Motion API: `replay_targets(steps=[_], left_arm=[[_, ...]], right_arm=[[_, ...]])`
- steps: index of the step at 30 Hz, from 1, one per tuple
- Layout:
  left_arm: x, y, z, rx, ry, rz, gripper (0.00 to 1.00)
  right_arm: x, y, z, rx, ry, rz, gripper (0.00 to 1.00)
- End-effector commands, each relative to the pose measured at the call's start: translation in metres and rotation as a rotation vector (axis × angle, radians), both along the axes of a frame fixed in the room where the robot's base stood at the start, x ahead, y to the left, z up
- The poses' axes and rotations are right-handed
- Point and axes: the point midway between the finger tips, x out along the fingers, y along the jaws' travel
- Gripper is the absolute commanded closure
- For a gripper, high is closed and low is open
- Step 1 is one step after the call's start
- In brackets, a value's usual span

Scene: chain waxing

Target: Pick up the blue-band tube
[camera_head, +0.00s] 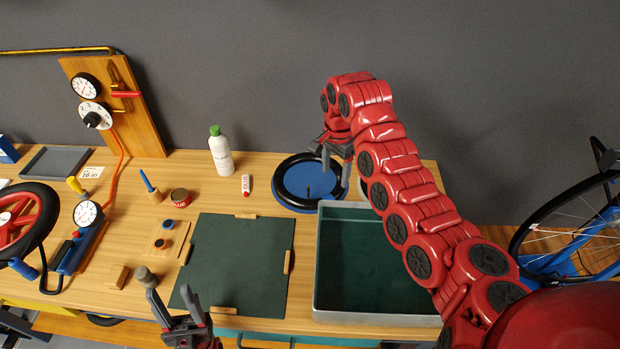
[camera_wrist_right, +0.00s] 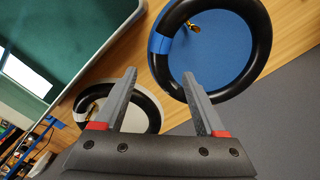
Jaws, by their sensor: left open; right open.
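The blue-band tube (camera_wrist_right: 263,50) is a black ring lying on a round blue mat (camera_wrist_right: 215,52); its blue band (camera_wrist_right: 160,42) faces the fingers in the right wrist view. In the head view the tube (camera_head: 278,187) lies at the back of the bench. My right gripper (camera_head: 335,172) is open and empty above the tube's right side. In the right wrist view its fingertips (camera_wrist_right: 159,75) are spread, one overlapping the tube's edge in the picture. My left gripper (camera_head: 169,292) is open and empty at the bench's front, left of centre.
A second black tube (camera_wrist_right: 152,115) with a white band lies beside it on a pale mat. A green-lined tray (camera_head: 345,262) stands in front. A red-capped small tube (camera_head: 246,185) and white bottle (camera_head: 221,156) stand left. A dark green mat (camera_head: 238,258) is clear.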

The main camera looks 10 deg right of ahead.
Motion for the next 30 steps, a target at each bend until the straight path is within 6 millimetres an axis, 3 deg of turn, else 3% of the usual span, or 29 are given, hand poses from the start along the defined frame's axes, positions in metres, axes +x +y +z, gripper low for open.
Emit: replay_targets(steps=[6, 17, 19, 24, 30], left_arm=[[0.000, 0.000, 0.001, 0.000, 0.000, 0.000, 0.50], [0.000, 0.000, 0.005, 0.000, 0.000, 0.000, 0.50], [0.000, 0.000, 0.022, 0.000, 0.000, 0.000, 0.50], [0.000, 0.000, 0.027, 0.000, 0.000, 0.000, 0.50], [0.000, 0.000, 0.025, 0.000, 0.000, 0.000, 0.50]], right_arm=[[0.000, 0.001, -0.028, 0.003, 0.001, -0.001, 0.28], [-0.003, 0.003, -0.050, 0.001, 0.004, 0.001, 0.28], [-0.006, 0.002, -0.057, 0.000, 0.012, -0.001, 0.28], [-0.004, 0.002, -0.081, -0.002, 0.006, 0.000, 0.28], [-0.003, 0.002, -0.085, -0.001, 0.000, -0.001, 0.28]])
